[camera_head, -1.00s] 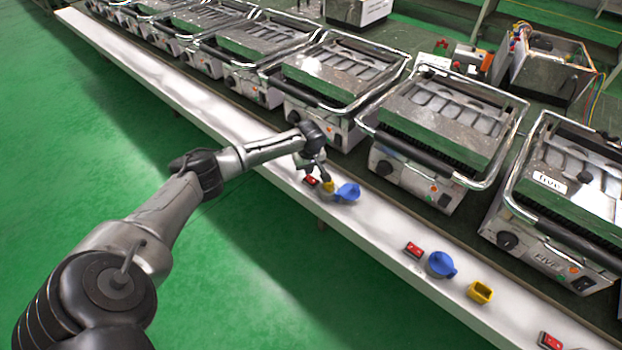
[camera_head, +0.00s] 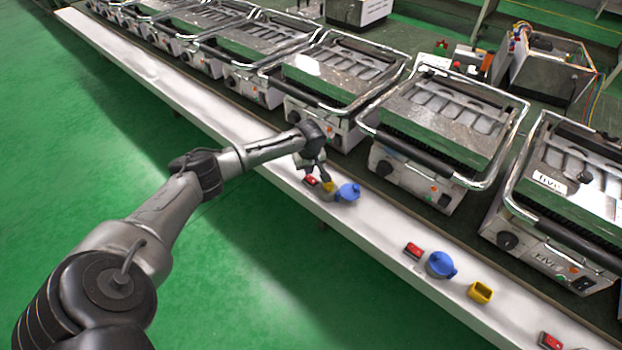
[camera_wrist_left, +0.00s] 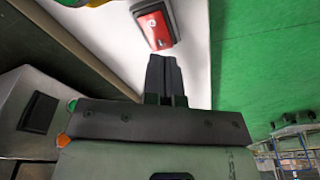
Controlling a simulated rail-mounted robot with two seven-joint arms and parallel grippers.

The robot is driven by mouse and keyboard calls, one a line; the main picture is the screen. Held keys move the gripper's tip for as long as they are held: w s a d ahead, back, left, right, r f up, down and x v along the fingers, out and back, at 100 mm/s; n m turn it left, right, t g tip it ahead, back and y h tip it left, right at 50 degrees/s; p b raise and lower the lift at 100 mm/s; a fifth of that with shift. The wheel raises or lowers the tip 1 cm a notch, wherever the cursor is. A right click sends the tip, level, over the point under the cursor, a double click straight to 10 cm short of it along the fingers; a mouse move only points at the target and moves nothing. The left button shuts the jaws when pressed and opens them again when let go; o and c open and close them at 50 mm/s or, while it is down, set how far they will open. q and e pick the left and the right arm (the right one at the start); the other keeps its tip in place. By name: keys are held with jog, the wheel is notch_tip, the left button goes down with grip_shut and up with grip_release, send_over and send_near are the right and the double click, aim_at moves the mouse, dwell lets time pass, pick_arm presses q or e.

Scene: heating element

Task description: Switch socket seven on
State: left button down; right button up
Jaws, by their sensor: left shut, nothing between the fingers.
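My left gripper (camera_head: 322,176) is shut and empty over the white rail in the head view. In the left wrist view its closed fingertips (camera_wrist_left: 161,60) point at a red rocker switch (camera_wrist_left: 155,27) in a dark frame, very close to its near edge. I cannot tell whether they touch. The same red switch (camera_head: 310,181) shows in the head view, beside a yellow socket (camera_head: 328,187) and a blue socket (camera_head: 348,192). No socket numbers are readable. My right gripper is not in view.
Further along the white rail (camera_head: 385,235) are another red switch (camera_head: 413,250), a blue socket (camera_head: 441,264), a yellow socket (camera_head: 480,291) and a red switch (camera_head: 550,341). A row of contact grills (camera_head: 430,130) stands behind the rail. The green floor (camera_head: 270,270) in front is clear.

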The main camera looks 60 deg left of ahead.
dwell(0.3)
pick_arm(q)
jog(key=shift+f, duration=0.5)
dwell(0.4)
jog(key=shift+f, duration=0.45)
jog(key=shift+f, duration=0.3)
dwell(0.5)
jog(key=shift+r+p, duration=0.9)
jog(key=shift+p, duration=0.15)
notch_tip(320, 180, up, 4)
jog(key=p, duration=0.5)
jog(key=shift+f, duration=0.1)
jog(key=shift+r+p, duration=0.75)
jog(key=shift+p, duration=0.35)
